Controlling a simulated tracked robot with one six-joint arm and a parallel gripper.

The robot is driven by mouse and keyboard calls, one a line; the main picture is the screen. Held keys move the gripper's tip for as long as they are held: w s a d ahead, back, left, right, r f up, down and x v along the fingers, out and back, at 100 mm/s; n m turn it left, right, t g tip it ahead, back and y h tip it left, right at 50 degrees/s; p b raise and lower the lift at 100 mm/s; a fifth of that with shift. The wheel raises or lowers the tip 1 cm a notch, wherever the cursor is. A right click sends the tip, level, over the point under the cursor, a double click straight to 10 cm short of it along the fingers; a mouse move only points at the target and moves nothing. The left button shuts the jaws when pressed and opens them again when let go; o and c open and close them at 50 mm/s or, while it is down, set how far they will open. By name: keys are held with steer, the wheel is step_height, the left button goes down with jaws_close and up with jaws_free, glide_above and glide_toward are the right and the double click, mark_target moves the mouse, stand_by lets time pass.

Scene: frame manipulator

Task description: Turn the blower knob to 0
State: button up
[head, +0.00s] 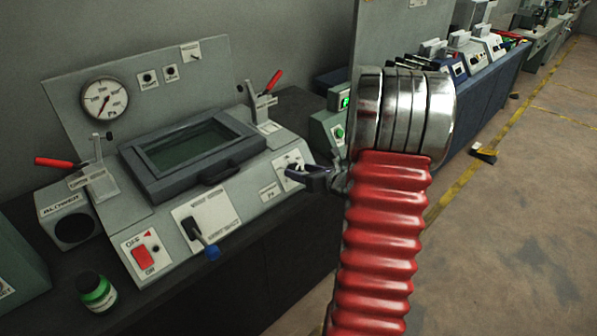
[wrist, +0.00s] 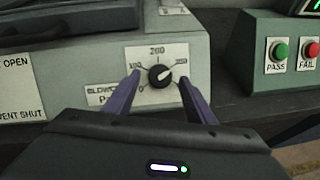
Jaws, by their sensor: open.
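The blower knob (wrist: 161,76) is a round black dial on a white scale plate in the wrist view. The plate reads 200 at the top, 100 at the left and 0 at the lower left. The knob's light pointer mark seems to point to the upper right. My gripper (wrist: 158,82) is open, with one purple finger on each side of the knob; I cannot tell whether they touch it. In the head view my gripper (head: 308,172) is at the right end of the grey machine (head: 245,185), in front of the plate and hiding part of it.
A green box with PASS (wrist: 281,50) and FAIL (wrist: 308,50) buttons stands close on the right. The machine also has a lidded window (head: 190,145), red-handled clamps (head: 55,163), a lever (head: 205,240) and a gauge (head: 104,99). A green-labelled jar (head: 97,292) stands at the front left.

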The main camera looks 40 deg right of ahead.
steer(key=shift+x, duration=0.8)
steer(key=shift+c, duration=0.3)
steer(key=c, duration=0.9)
steer(key=shift+a, duration=0.2)
steer(key=shift+c, duration=0.4)
steer(key=shift+d, duration=0.1)
